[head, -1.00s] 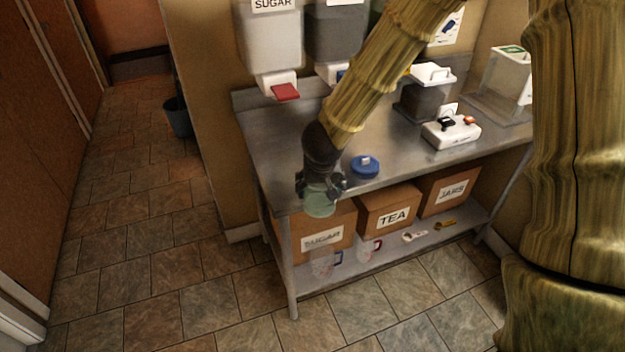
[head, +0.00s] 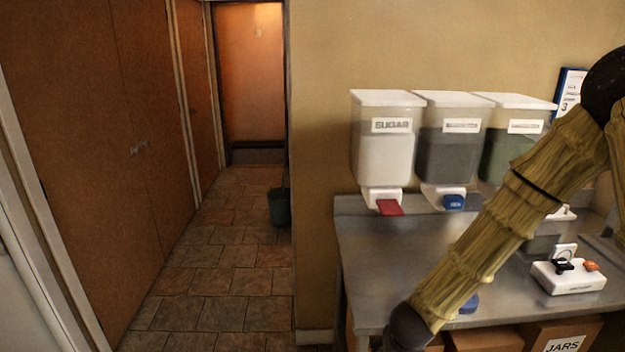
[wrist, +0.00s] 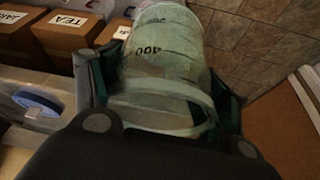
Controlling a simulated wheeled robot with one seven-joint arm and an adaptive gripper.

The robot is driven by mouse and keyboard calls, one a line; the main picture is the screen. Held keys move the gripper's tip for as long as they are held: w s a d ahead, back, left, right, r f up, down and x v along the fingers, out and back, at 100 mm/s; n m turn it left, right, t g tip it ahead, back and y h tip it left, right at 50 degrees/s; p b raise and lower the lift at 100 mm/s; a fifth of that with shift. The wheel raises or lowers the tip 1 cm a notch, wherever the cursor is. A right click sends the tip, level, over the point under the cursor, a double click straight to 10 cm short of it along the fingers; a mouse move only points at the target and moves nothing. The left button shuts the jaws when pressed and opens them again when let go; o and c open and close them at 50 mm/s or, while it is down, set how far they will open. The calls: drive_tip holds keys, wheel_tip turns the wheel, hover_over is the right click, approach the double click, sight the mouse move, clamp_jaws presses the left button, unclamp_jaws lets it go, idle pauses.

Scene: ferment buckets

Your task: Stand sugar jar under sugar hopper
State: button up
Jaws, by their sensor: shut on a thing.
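The sugar hopper (head: 384,145) hangs on the wall, labelled SUGAR, white inside, with a red lever (head: 390,207) at its spout. In the wrist view my gripper (wrist: 160,95) is shut around a clear, greenish jar (wrist: 165,55) with a "400" mark, its fingers on both sides. I take this to be the sugar jar; it looks empty. In the head view my wrist is at the bottom edge, in front of the steel bench, and the gripper and jar are out of that frame. The jar is apart from the hopper.
Two more hoppers, dark grey (head: 450,145) and green (head: 510,150), hang to the right. The steel bench (head: 385,255) is clear below the sugar hopper. A white device (head: 568,277) stands on its right. A blue lid (head: 469,304) is partly behind my arm. Boxes (wrist: 72,25) sit underneath.

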drive_tip(key=shift+n+y, duration=0.4)
drive_tip(key=shift+n, duration=0.1)
drive_tip(key=shift+s+a+f, duration=0.25)
drive_tip(key=shift+a+f, duration=0.15)
drive_tip(key=shift+f, duration=0.4)
drive_tip(key=shift+s+a+f, duration=0.2)
drive_tip(key=shift+a+f, duration=0.2)
drive_tip(key=shift+f, duration=0.35)
drive_tip(key=shift+s+a+f, duration=0.25)
drive_tip(key=shift+a+f, duration=0.15)
drive_tip(key=shift+f, duration=0.4)
